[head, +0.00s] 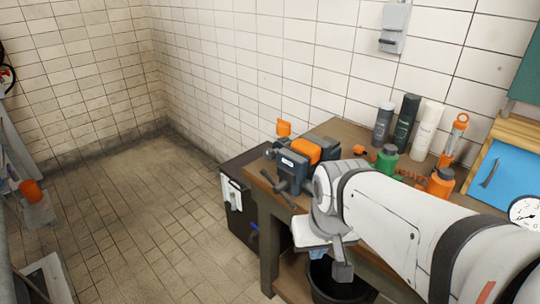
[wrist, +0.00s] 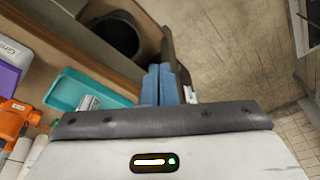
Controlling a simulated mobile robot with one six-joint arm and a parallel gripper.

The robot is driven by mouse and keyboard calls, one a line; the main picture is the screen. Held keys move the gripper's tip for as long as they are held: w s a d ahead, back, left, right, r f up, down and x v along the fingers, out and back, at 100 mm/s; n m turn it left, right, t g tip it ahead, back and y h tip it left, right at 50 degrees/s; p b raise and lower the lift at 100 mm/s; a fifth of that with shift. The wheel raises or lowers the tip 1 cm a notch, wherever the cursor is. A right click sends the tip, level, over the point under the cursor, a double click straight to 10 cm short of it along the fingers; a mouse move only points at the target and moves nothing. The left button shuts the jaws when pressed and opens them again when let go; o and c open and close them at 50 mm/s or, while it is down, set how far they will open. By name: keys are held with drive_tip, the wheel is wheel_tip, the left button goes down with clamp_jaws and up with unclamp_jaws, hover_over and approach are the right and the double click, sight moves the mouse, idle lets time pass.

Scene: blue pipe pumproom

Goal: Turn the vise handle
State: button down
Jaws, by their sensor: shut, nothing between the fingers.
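The vise (head: 305,155), dark grey-blue with orange parts, sits on the near left corner of the wooden workbench in the head view. Its handle (head: 280,186), a dark bar with knobbed ends, hangs on the vise's front face over the bench edge. My gripper (head: 318,254) is below and to the right of the handle, in front of the bench and apart from the vise. In the wrist view, the blue fingers of my gripper (wrist: 160,85) are together with nothing between them. I cannot make out the vise in the wrist view.
A black bucket (head: 335,284) stands below the bench top. A teal tray (wrist: 90,90) shows in the wrist view. Several bottles, including a green one (head: 386,160), stand behind my arm. A dark cabinet (head: 240,205) is left of the bench. Tiled floor at left is open.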

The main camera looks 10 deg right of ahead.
drive_tip(key=w+r+m+t+p, duration=0.1)
drive_tip(key=w+r+m+p, duration=0.45)
drive_tip(key=w, duration=0.25)
drive_tip(key=m+t+y+p, duration=0.1)
drive_tip(key=m+t+p, duration=0.1)
drive_tip(key=m, duration=0.4)
approach(288, 198)
drive_tip(key=shift+n, duration=0.25)
drive_tip(key=b+x, duration=0.1)
drive_tip(key=x, duration=0.6)
drive_tip(key=shift+b, duration=0.3)
drive_tip(key=shift+r, duration=0.1)
